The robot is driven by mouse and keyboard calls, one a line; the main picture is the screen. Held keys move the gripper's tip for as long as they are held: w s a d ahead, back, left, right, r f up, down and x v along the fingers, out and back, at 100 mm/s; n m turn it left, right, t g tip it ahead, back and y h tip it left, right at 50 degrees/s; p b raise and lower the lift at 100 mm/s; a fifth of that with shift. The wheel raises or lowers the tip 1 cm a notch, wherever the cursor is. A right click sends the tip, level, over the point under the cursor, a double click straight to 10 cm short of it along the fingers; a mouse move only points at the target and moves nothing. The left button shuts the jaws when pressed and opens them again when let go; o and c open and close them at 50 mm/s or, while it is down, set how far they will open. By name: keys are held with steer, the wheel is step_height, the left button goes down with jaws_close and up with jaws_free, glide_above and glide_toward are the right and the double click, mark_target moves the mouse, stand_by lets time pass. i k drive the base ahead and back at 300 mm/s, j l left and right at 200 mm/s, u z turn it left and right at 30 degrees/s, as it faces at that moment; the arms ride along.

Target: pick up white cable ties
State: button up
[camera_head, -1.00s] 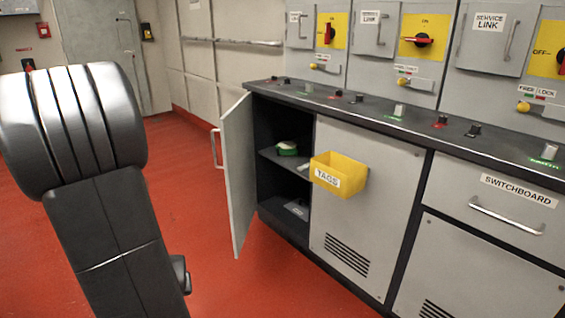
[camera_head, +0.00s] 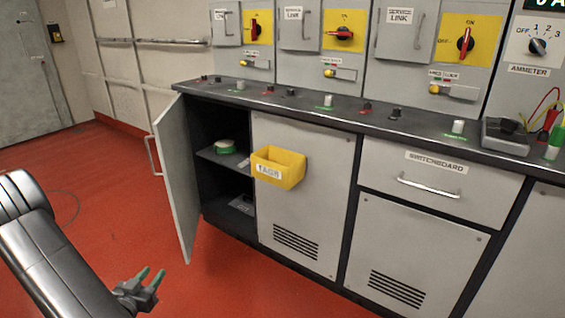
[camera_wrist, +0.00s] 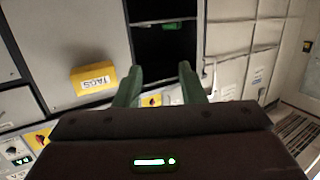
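A small pale item (camera_head: 243,163), perhaps the white cable ties, lies on the shelf (camera_head: 218,154) inside the open cupboard. It is too small to be sure. A green and white roll (camera_head: 224,147) sits to its left on the same shelf. My gripper (camera_head: 150,277) is in front of the cupboard, low at the left, well apart from the shelf. Its green fingers are spread with nothing between them. In the wrist view my gripper (camera_wrist: 160,82) is also open and empty, facing the dark cupboard opening. The cable ties cannot be made out there.
The cupboard door (camera_head: 178,185) stands open on the left of the opening. A yellow TAGS bin (camera_head: 279,167) juts from the panel at its right. A dark flat item (camera_head: 242,204) lies on the cupboard bottom. The red floor (camera_head: 110,190) in front is clear.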

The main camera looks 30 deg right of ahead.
mark_target(246, 161)
steer(key=i+l+z, duration=0.15)
steer(key=i+z, duration=0.75)
steer(key=i+j, duration=0.1)
steer(key=i, duration=0.4)
steer(key=i+j, duration=0.15)
steer(key=i, duration=0.3)
